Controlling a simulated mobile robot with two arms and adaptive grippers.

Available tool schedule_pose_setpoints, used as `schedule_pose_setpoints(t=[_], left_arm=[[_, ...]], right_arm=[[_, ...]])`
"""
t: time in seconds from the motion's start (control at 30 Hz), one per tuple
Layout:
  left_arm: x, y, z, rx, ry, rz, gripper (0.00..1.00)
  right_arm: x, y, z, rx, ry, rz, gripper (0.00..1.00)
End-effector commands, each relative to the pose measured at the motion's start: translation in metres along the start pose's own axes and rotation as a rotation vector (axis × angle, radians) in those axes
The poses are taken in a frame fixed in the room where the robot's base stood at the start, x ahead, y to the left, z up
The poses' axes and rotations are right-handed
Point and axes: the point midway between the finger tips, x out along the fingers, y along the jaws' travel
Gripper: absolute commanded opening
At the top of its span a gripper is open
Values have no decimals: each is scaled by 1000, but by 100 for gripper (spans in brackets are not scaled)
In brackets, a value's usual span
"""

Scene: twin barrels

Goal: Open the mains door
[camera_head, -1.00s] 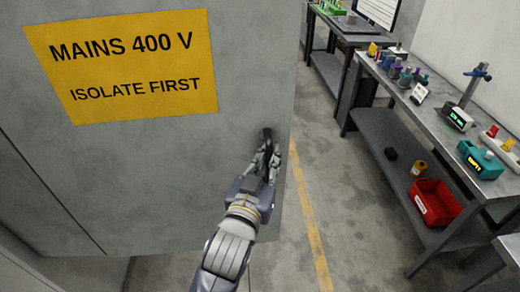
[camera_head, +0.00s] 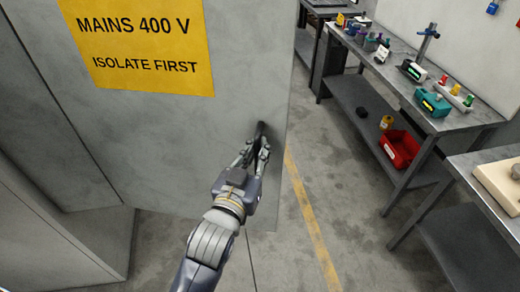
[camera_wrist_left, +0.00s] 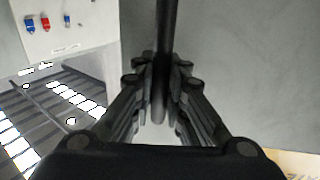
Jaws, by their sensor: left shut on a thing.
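The mains door (camera_head: 150,130) is a large grey panel filling the left of the head view, with a yellow sign (camera_head: 140,45) reading "MAINS 400 V, ISOLATE FIRST". Its black handle (camera_head: 262,130) is an upright bar near the door's right edge. My left gripper (camera_head: 254,150) is at the handle, shut on it. In the left wrist view the handle (camera_wrist_left: 165,50) runs upright between the fingers (camera_wrist_left: 160,85). The fingers hide part of the handle. My right gripper is not in view.
A workbench (camera_head: 465,115) with small devices stands at the right, a red bin (camera_head: 400,150) on its lower shelf. A nearer table (camera_head: 490,155) holds a beige box (camera_head: 503,182). Open floor (camera_head: 325,180) with a yellow line lies between door and benches.

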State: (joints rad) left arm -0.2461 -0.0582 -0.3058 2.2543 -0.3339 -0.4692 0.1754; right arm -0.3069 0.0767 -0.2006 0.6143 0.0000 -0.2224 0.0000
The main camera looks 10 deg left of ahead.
Motion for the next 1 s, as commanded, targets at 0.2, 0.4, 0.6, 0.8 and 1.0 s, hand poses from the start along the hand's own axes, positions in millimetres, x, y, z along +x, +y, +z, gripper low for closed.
schedule_pose_setpoints(t=[0.2,0.4,0.6,0.8,1.0], left_arm=[[0,0,-1,-4,2,0,0],[0,-1,0,-4,2,0,0],[0,-1,0,-3,1,0,33],[0,-1,0,-1,1,-1,33],[-6,-1,1,-1,-1,-1,33]], right_arm=[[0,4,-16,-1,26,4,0],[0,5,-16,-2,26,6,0],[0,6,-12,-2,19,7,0],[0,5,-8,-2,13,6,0],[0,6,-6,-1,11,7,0]])
